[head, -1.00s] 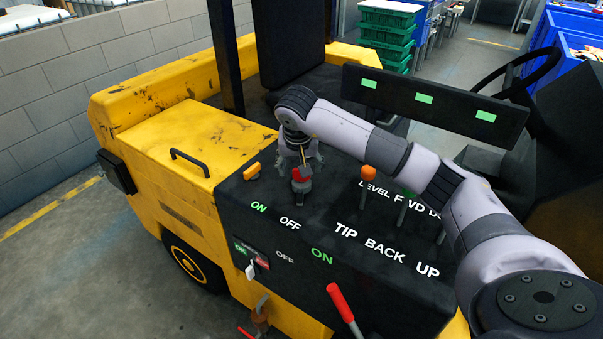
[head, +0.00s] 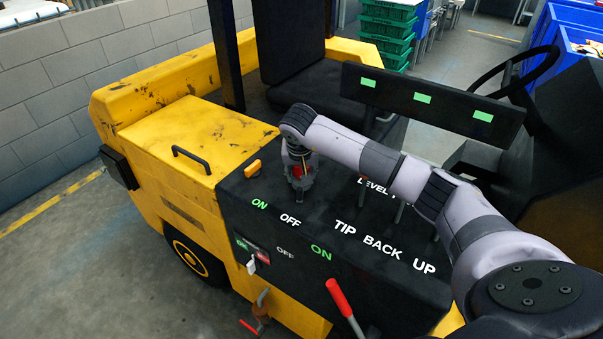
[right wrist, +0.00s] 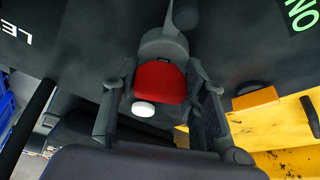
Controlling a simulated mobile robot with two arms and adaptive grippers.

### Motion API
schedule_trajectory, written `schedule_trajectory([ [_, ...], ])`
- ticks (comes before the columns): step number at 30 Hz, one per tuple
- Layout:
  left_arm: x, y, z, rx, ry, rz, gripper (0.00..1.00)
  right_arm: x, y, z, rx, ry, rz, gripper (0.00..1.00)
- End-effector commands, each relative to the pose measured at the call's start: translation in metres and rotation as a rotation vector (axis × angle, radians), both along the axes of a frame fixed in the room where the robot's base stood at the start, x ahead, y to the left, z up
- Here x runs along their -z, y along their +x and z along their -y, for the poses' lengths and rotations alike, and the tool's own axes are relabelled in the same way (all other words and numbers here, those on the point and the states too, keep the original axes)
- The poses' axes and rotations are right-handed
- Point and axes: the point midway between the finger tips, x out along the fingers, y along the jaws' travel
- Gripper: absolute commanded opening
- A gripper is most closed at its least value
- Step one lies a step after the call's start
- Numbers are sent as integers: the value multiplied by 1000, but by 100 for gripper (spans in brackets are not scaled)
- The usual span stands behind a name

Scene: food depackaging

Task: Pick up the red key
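The red key (head: 300,170) sits on the black control panel (head: 335,205) of the yellow vehicle, just behind the white OFF label. My right gripper (head: 300,186) is over it, pointing down, with its fingers on either side. In the right wrist view the red key (right wrist: 160,82) lies between the two fingers of my right gripper (right wrist: 165,105). The fingers are apart and do not look closed on it. In the head view the fingers partly hide the key. My left gripper is not in view.
An orange-yellow button (head: 252,169) is left of the key and also shows in the right wrist view (right wrist: 255,99). Levers (head: 400,210) stand on the panel under my right arm. A red-handled lever (head: 340,300) is at the front. A black bar with green labels (head: 425,103) is behind my arm.

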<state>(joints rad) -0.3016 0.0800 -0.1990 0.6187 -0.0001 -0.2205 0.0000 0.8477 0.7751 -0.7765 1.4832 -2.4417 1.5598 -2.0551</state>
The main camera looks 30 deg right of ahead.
Motion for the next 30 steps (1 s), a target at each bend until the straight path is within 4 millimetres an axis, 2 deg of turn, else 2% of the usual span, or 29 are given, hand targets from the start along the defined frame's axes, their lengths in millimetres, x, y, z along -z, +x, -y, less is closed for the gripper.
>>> schedule_trajectory([
  [12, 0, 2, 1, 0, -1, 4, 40, 0, 0, 0, 0, -1, 1, 11],
  [23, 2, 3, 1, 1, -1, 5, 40, -7, 1, 0, 1, 0, 2, 11],
  [26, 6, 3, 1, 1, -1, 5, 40, -18, 1, 1, 0, -1, 5, 11],
  [30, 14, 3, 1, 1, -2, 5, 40, -42, 2, 0, 1, -1, 7, 11],
])
